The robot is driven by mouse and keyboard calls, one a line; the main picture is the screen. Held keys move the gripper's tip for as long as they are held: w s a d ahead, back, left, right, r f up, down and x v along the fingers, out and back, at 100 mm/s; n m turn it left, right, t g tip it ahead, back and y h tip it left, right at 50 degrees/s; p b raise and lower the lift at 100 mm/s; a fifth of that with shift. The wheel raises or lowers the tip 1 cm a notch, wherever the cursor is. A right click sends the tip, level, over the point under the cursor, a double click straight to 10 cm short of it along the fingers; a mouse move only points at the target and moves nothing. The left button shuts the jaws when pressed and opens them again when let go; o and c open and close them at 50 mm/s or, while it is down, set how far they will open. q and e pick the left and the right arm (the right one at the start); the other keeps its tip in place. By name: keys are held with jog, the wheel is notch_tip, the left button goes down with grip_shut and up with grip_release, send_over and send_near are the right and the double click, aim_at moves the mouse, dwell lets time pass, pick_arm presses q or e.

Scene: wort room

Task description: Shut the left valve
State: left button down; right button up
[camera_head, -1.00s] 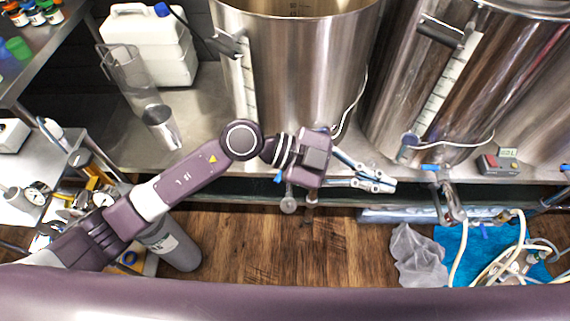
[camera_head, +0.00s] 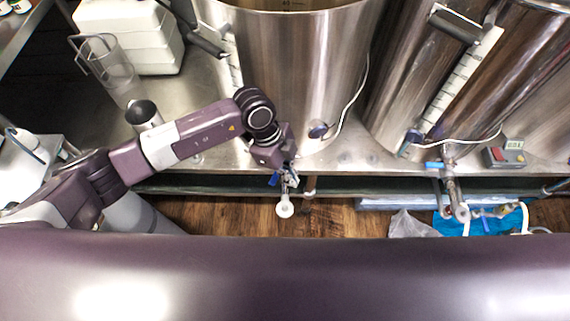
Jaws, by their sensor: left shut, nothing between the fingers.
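The left valve's blue handle (camera_head: 274,180) shows at the front edge of the steel counter, below the left kettle, with a pale round outlet (camera_head: 285,209) under it. My left gripper (camera_head: 291,180) points down right beside this valve and covers part of it. Its fingers are shut with nothing between them. I cannot tell whether they touch the handle. The right valve, with its own blue handle (camera_head: 433,165), sits below the right kettle. My right gripper is out of view.
The left kettle (camera_head: 290,60) and right kettle (camera_head: 400,90) stand close behind on the steel counter. A red-grey meter (camera_head: 505,154) lies at the right.

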pick_arm(q)
jog(key=shift+w+a+f+p, duration=0.15)
jog(key=shift+w+a+f, duration=0.05)
jog(key=shift+a+f, duration=0.25)
jog(key=shift+w+a+f+p, duration=0.15)
jog(key=shift+a+f, duration=0.25)
jog(key=shift+f, duration=0.05)
jog(key=shift+w+a, duration=0.35)
jog(key=shift+a, duration=0.3)
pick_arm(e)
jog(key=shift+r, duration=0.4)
pick_arm(q)
jog(key=shift+a, duration=0.1)
